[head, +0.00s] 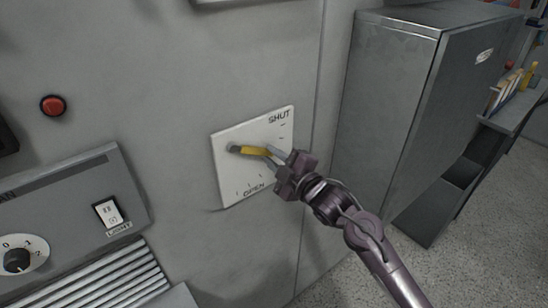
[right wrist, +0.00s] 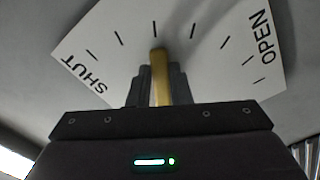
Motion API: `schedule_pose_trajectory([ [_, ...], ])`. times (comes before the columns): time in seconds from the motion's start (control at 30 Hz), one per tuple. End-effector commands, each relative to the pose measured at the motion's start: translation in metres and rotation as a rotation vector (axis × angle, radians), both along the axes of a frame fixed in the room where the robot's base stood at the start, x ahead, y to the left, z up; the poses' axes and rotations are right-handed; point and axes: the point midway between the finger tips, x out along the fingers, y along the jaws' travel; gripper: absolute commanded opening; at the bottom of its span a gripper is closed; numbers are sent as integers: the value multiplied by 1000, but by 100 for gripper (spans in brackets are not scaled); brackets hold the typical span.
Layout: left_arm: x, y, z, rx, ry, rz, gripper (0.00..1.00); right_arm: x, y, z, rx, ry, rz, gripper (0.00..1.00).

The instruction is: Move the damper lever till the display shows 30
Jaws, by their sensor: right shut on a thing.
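The damper lever (head: 256,151) has a yellow grip and sits on a white square dial plate (head: 228,182) marked SHUT at the upper right and OPEN at the bottom. The lever points right from its pivot, between the two words. My right gripper (head: 272,157) is shut on the lever's outer part. In the right wrist view, the yellow lever (right wrist: 157,62) stands between the two dark fingers (right wrist: 159,85), with tick marks fanned around it. No readable number display shows in either view. My left gripper is not in view.
A panel with a LIGHT rocker switch (head: 108,213) and a round knob (head: 17,261) is at the lower left. A red button (head: 53,105) is on the wall above it. A grey metal cabinet (head: 385,100) stands right of the dial, close to my right arm.

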Motion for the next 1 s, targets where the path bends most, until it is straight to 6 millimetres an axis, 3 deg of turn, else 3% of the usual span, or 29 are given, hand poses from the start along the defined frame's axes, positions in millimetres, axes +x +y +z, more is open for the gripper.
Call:
schedule_pose_trajectory([
  [0.67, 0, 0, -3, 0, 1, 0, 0, -5, 7, -12, 114, 84, 0, 0],
  [0.7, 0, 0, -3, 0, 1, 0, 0, -5, 7, -13, 113, 83, 0, 19],
  [0.8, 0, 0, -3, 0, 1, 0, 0, -5, 7, -13, 113, 83, 0, 32],
  [0.87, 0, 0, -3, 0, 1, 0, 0, -5, 7, -12, 113, 83, 0, 40],
  [1.0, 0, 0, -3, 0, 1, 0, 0, -5, 7, -12, 113, 82, 0, 40],
])
